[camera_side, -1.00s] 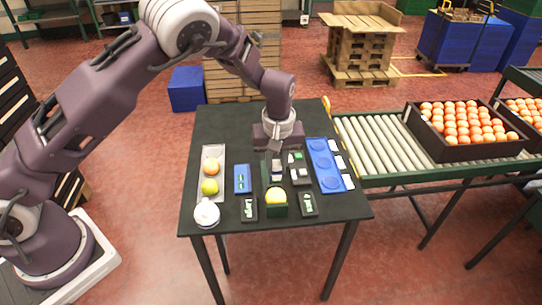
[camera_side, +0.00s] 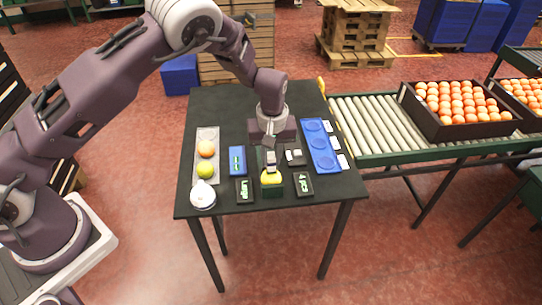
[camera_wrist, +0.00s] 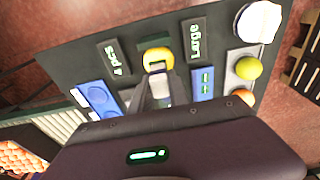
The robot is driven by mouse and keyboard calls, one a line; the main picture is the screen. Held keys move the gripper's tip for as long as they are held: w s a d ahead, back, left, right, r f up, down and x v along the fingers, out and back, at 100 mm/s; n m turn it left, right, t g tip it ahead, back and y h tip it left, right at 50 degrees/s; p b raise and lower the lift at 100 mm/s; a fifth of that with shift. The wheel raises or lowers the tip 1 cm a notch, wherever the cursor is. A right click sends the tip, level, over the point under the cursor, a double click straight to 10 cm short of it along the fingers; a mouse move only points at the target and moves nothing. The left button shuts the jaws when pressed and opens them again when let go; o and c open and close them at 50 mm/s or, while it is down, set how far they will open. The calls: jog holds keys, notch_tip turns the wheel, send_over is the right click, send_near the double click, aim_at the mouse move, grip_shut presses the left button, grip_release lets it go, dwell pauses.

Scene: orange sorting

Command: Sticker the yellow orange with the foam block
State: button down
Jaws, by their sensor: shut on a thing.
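The yellow orange (camera_side: 271,179) sits in a dark green holder (camera_side: 272,191) near the table's front edge. It also shows in the wrist view (camera_wrist: 157,54), partly covered by the block. My gripper (camera_side: 270,150) is shut on the foam block (camera_side: 271,160), a small grey-white piece pointing down at the orange. In the wrist view the pale foam block (camera_wrist: 156,68) overlaps the fruit between my fingertips (camera_wrist: 155,84). The block is over the top of the orange, touching or very close; I cannot tell which. No sticker can be made out.
Dark label cards flank the holder, a left one (camera_side: 244,190) and a right one (camera_side: 303,184). A white round object (camera_side: 202,195) stands front left. A blue tray (camera_side: 320,145) is right.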

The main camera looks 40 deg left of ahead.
jog(key=shift+f, duration=0.6)
dwell(1.1)
jog(key=shift+r, duration=3.55)
